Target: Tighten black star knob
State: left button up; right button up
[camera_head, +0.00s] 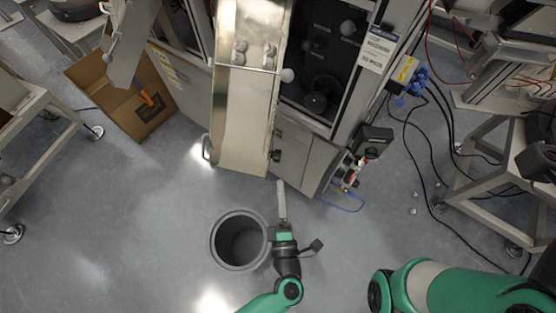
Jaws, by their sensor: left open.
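My left gripper (282,188) is open, at the end of the green and black arm at the lower centre. It points up the picture toward the machine, and its two fingers overlap in this view. I see nothing held in it. A dark round part (316,102), possibly the black star knob, sits inside the machine's dark opening, but its shape is too dim to be sure. My left gripper is apart from it, nearer the bottom of the picture. My right arm (450,287) shows at the lower right, and I cannot make out its gripper.
A round grey bin (240,240) stands just left of my left gripper. The machine's metal chute (243,120) is above it. A cardboard box (128,97) lies left, a cart (35,145) at the left edge. Cables (428,165) and a workbench (480,180) are right.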

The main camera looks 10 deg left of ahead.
aim_at(278, 160)
pick_arm(q)
jog(key=b+x, duration=0.3)
jog(key=x, duration=0.7)
jog(key=shift+b, duration=0.4)
jog(key=shift+w+a+r, duration=0.1)
jog(key=shift+w, duration=0.1)
jog(key=c, duration=1.2)
jog(key=shift+r, duration=0.1)
grip_shut()
